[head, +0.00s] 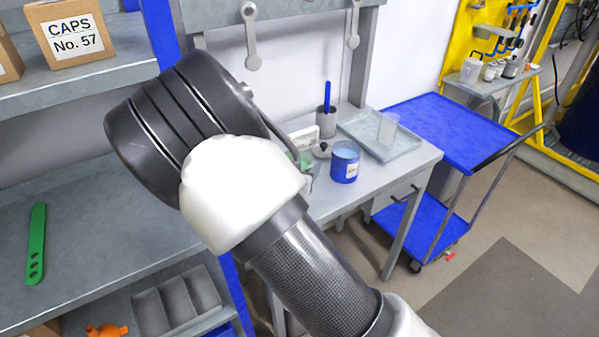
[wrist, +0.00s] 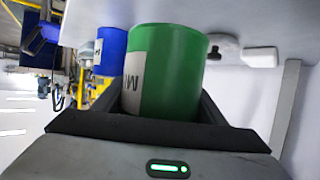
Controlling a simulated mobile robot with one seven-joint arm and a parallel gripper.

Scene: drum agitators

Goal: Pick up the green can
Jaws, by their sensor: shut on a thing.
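The green can (wrist: 172,70) stands out large in the wrist view, with a white label on its left side. My gripper (wrist: 158,105) has its dark fingers on both sides of the can and is shut on it. In the head view only a small green part of the can (head: 306,160) shows past my arm, above or on the grey workbench (head: 345,199). My arm hides most of my gripper there. I cannot tell whether the can touches the bench.
A blue can (head: 345,162) stands close to the right of the green can; it also shows in the wrist view (wrist: 109,50). A pen cup (head: 326,121) and a grey tray (head: 378,138) stand behind. A blue cart (head: 447,130) is to the right, shelves (head: 110,245) to the left.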

